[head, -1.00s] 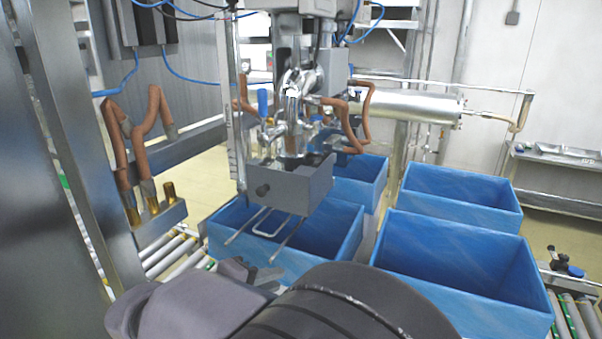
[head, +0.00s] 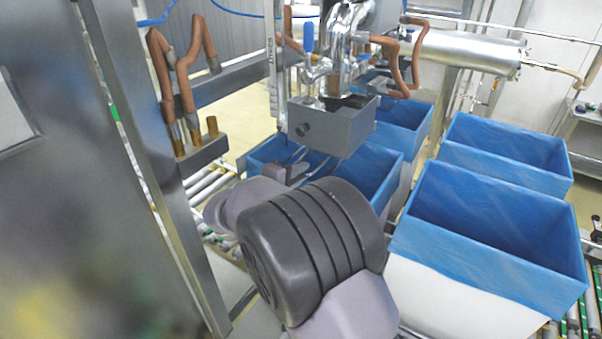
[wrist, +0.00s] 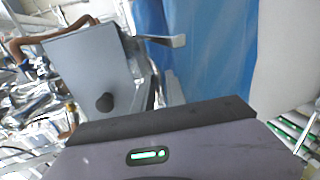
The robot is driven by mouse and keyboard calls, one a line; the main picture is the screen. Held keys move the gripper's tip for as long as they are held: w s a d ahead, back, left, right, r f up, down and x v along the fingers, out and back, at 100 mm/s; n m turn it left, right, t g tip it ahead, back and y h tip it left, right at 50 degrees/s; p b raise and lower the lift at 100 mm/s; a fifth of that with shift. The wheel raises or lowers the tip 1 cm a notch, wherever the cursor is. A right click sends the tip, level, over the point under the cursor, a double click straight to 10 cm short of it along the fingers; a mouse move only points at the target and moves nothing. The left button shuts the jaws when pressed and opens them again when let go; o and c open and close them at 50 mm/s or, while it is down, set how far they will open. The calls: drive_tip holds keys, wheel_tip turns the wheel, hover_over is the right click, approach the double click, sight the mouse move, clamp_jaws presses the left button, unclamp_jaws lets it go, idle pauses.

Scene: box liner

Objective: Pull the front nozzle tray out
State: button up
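The front nozzle tray (head: 335,128) is a grey metal box with a dark round knob, hanging under the filling nozzle.
A blue-lined box (head: 375,190) stands under the tray. Another blue-lined box (head: 480,275) is at right, with more behind. A steel post (head: 135,130) and brown hoses (head: 178,75) are at left. Conveyor rollers (head: 205,185) run below.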

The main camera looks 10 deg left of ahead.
drive_tip(key=shift+w+d, duration=0.1)
drive_tip(key=shift+w, duration=0.15)
clamp_jaws()
idle(1.4)
